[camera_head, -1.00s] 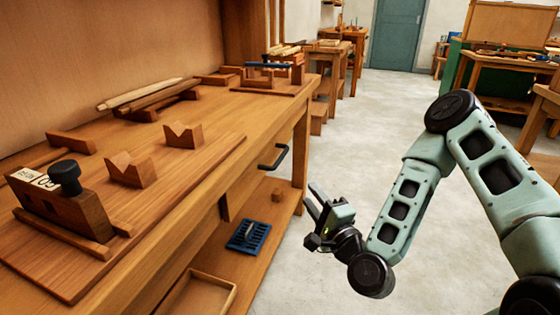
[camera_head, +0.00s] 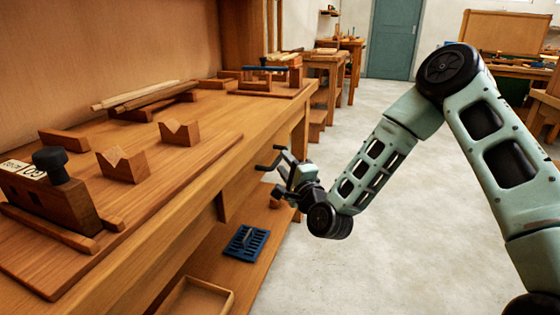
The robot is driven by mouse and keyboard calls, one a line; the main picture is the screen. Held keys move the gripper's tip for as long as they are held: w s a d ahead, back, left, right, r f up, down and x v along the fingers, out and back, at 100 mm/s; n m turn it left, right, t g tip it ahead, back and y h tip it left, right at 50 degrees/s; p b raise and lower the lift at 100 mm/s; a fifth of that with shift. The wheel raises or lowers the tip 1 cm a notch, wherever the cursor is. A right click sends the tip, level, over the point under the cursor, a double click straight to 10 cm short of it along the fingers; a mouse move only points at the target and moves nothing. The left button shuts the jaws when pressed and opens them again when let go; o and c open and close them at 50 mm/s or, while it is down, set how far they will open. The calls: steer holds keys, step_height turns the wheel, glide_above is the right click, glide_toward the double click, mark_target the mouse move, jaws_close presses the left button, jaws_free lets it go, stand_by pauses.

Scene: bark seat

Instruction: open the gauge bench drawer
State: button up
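The gauge bench (camera_head: 165,215) runs along the left, with its drawer front (camera_head: 250,187) under the top, seen at a steep angle. The drawer looks closed. My gripper (camera_head: 272,163) is at the drawer front, with its dark fingers pointing left toward it and spread apart. The dark bar handle of the drawer is hidden behind or among the fingers now. I cannot tell whether the fingers touch it or sit around it.
A board on the bench carries V-blocks (camera_head: 180,135) and a wooden block with a black knob (camera_head: 49,160). A blue slotted tray (camera_head: 246,243) and a wooden tray (camera_head: 197,297) lie on the lower shelf. The floor (camera_head: 390,240) to the right is clear.

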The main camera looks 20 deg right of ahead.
mark_target(280, 158)
steer(key=shift+w+a+r, duration=0.15)
steer(key=shift+w, duration=0.75)
steer(key=shift+w+a+r, duration=0.1)
steer(key=shift+w, duration=0.8)
jaws_close()
